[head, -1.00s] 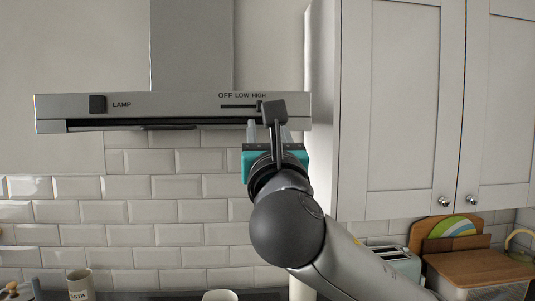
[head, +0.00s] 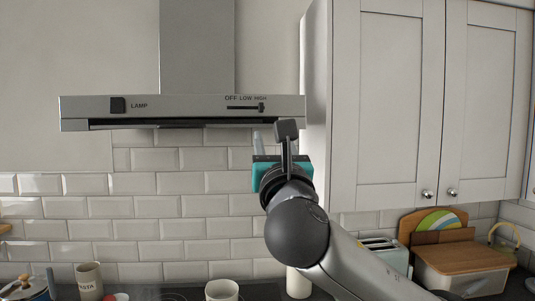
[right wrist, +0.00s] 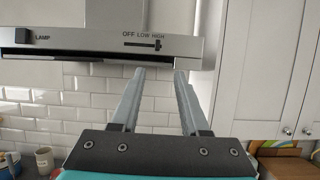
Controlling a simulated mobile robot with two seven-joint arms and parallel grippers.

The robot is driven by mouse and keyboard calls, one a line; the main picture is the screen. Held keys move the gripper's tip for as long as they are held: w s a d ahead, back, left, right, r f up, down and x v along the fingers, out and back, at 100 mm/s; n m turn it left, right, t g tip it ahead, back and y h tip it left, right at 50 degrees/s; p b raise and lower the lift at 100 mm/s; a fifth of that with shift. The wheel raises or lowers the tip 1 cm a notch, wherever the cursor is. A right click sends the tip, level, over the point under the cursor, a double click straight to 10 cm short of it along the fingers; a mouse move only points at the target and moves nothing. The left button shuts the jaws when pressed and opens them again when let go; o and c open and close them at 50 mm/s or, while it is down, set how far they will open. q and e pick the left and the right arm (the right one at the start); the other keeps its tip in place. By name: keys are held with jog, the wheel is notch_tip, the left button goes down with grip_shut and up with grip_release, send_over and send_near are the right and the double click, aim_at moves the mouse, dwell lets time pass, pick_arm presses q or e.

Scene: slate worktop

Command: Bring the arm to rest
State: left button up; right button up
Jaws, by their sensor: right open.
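My right gripper (head: 270,137) is open and empty, just below the right end of the range hood (head: 90,112) in the head view. Part of its fingers is hidden behind a dark bracket on my wrist. In the right wrist view both fingers (right wrist: 160,74) stand apart with only wall tiles between them, clear of the hood. The hood's slider knob (head: 262,108) sits at the right end of its slot, under HIGH; it also shows in the right wrist view (right wrist: 158,43). My left gripper is not in view.
A white wall cabinet (head: 400,110) stands close to the right of my gripper. The tiled wall ahead is bare.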

jog(key=s+d+f+m+g, duration=0.1)
jog(key=s+f+m+g, duration=0.15)
jog(key=f+m, duration=0.6)
jog(key=s+d+f+m+g, duration=0.2)
jog(key=f+m+g, duration=0.15)
jog(key=f, duration=0.95)
jog(key=s+d+f+m+g, duration=0.1)
jog(key=s+f+m+g, duration=0.3)
jog(key=f, duration=0.7)
jog(key=s+d+f+m+g, duration=0.3)
jog(key=s+f+m+g, duration=0.1)
jog(key=s+f+m, duration=0.65)
jog(key=s+d+f+m+g, duration=0.45)
jog(key=s+f+m, duration=0.35)
jog(key=s+f, duration=0.45)
jog(key=s+f+g+b, duration=0.3)
jog(key=f+b, duration=0.7)
jog(key=f, duration=1.9)
jog(key=s+d+f+b, duration=0.1)
jog(key=s+f+b, duration=0.3)
jog(key=s+f, duration=0.4)
jog(key=s+d+f+b, duration=0.1)
jog(key=s+f+b, duration=0.4)
jog(key=f, duration=1.1)
jog(key=s, duration=0.3)
jog(key=shift+s+n+h, duration=0.15)
jog(key=shift+n+h, duration=0.2)
jog(key=shift+h, duration=0.05)
